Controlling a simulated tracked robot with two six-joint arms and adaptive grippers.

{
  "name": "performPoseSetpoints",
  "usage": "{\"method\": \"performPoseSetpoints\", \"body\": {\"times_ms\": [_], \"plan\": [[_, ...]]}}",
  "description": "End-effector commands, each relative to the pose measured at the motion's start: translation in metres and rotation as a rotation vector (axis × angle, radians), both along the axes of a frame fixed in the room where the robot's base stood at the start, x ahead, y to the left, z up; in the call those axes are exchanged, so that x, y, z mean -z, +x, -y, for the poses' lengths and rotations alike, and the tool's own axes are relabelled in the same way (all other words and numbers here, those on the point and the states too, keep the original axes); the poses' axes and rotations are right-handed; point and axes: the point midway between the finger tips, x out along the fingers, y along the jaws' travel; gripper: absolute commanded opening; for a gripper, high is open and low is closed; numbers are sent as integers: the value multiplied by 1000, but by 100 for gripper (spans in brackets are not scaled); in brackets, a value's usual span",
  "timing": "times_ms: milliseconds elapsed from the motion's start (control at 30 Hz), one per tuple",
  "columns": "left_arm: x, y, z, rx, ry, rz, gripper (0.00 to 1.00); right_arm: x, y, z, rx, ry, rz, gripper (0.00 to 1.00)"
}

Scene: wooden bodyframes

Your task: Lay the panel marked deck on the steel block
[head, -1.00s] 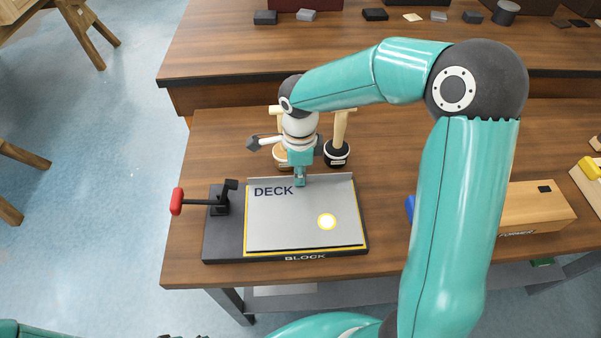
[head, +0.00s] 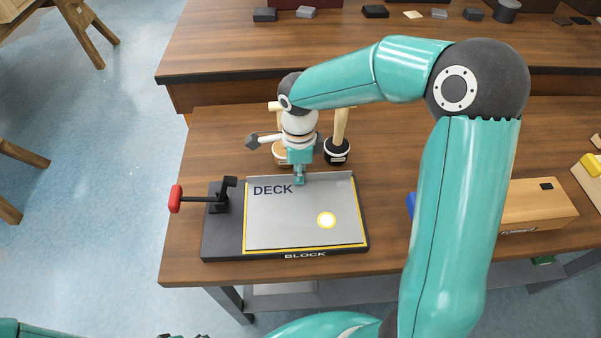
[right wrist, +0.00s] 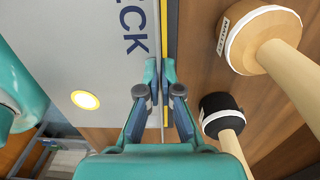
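The grey sheet panel marked DECK (head: 290,215) lies flat over the black steel block (head: 225,249) marked BLOCK, inside its yellow outline; I cannot tell whether it touches fully. The panel has a raised lip along its back edge and a white-yellow round spot. It also shows in the right wrist view (right wrist: 85,60). My right gripper (head: 299,181) is at that back lip, left of its middle. In the right wrist view its fingers (right wrist: 161,78) close on either side of the thin lip. Only dark tips of what seems my left gripper (head: 185,336) show at the bottom edge.
A clamp with a red handle (head: 176,198) stands at the block's left side. Two mallets (head: 337,153) stand just behind the panel. A wooden box (head: 540,205) is to the right, partly behind my right arm. Bare table lies left of the block.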

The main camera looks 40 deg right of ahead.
Motion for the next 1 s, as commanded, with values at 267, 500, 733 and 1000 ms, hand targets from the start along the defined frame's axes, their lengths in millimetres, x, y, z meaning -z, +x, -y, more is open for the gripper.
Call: {"method": "performPoseSetpoints", "body": {"times_ms": [267,500,733,1000], "plan": [[0,0,0,0,0,0,40,-1,0,0,0,0,1,0],[1,0,0,0,0,0,40,0,0,0,1,0,1,0],[5,0,0,0,0,0,40,1,0,0,1,0,2,0],[6,0,0,0,0,0,40,1,0,1,1,0,2,0]]}}
